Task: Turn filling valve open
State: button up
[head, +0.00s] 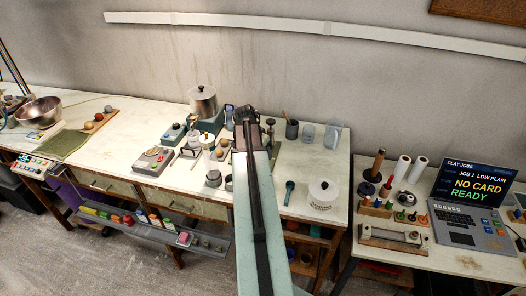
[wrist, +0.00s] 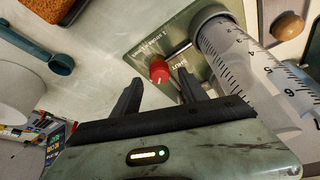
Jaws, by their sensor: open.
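In the wrist view a small red knob (wrist: 160,71) sits on a grey-green panel (wrist: 178,45) with printed lettering, part of which reads upside down. I cannot tell its setting. My gripper (wrist: 158,90) has its two dark fingers apart, with the knob in the gap just past the fingertips. No contact shows. A clear graduated cylinder (wrist: 250,65) lies across the right of the wrist view, close to the right finger. In the head view my gripper (head: 245,112) is at the back of the long table, and my arm hides what is below it.
The long table (head: 335,165) also holds a metal pot (head: 203,101), a grey control box (head: 153,159) and a white round container (head: 322,194). A teal scoop (wrist: 50,63) lies left of the panel. A side table at right holds a laptop-like terminal (head: 468,226).

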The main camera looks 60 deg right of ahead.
jog(key=p+v, duration=0.4)
jog(key=v, duration=0.2)
jog(key=shift+f, duration=0.1)
